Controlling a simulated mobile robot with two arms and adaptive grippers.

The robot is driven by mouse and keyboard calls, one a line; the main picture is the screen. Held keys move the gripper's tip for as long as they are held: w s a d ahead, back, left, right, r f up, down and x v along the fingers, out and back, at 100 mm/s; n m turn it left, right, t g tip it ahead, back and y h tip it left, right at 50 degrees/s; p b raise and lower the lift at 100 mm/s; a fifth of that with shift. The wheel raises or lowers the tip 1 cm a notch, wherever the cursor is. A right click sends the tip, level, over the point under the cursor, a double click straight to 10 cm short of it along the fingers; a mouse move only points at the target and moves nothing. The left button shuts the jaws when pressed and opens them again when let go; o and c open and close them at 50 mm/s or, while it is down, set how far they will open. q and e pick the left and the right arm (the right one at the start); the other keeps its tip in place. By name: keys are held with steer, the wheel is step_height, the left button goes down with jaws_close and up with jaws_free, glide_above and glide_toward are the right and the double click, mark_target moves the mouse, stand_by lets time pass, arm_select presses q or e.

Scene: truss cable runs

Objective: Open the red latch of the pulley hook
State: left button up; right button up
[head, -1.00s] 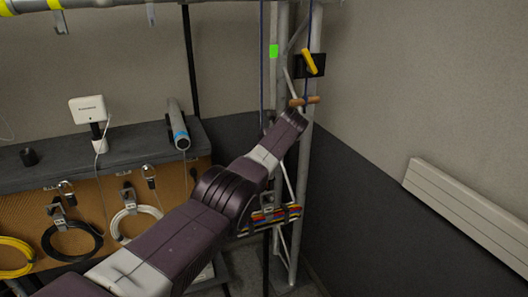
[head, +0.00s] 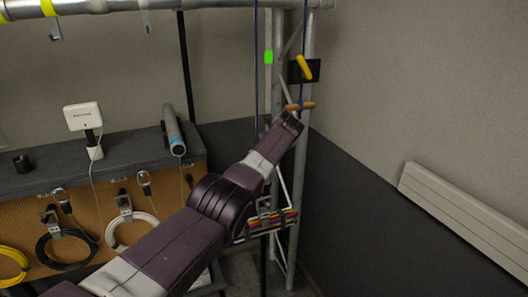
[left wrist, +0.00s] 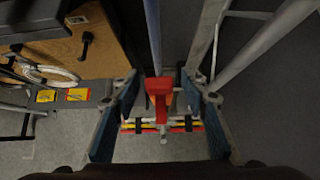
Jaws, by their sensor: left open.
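The red latch (left wrist: 158,88) is in the middle of the left wrist view, above a bundle of coloured cables (left wrist: 160,125). My left gripper (left wrist: 160,80) is open, with one finger on each side of the latch and a visible gap to both. A grey pulley hook (head: 264,206) hangs above the cable bundle (head: 268,224) in the head view. There my left arm reaches to the truss, and its gripper and the red latch cannot be made out. My right gripper is in neither view.
A vertical truss (head: 300,160) with a blue rope (head: 256,70) stands by the arm. A workbench (head: 125,165) with hanging cable coils is at left.

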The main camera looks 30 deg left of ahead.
arm_select(q)
steer(key=v, duration=1.2)
steer(key=shift+a, duration=0.1)
